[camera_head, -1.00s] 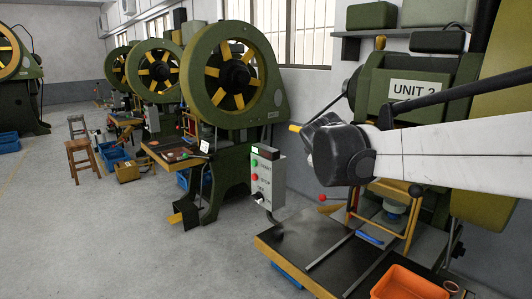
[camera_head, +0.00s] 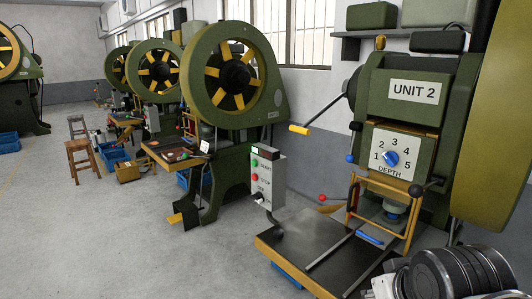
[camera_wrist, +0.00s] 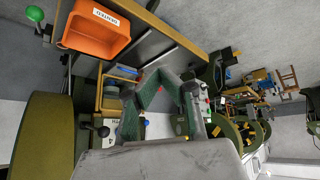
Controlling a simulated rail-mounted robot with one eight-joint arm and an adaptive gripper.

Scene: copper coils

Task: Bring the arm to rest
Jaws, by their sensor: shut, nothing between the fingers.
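My gripper (camera_wrist: 168,78) shows in the wrist view, its two fingers pointing away from the camera. It is shut and empty. In the head view, dark and light links of my arm (camera_head: 455,272) lie low at the bottom right corner. The gripper itself cannot be made out there.
The UNIT 2 press (camera_head: 415,95) stands at the right, with a depth dial (camera_head: 391,158) and a dark worktable (camera_head: 305,250). An orange bin (camera_wrist: 95,32) labelled DENTED sits on the table in the wrist view. A grey control box (camera_head: 265,178) stands left of the table. Floor at left is open.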

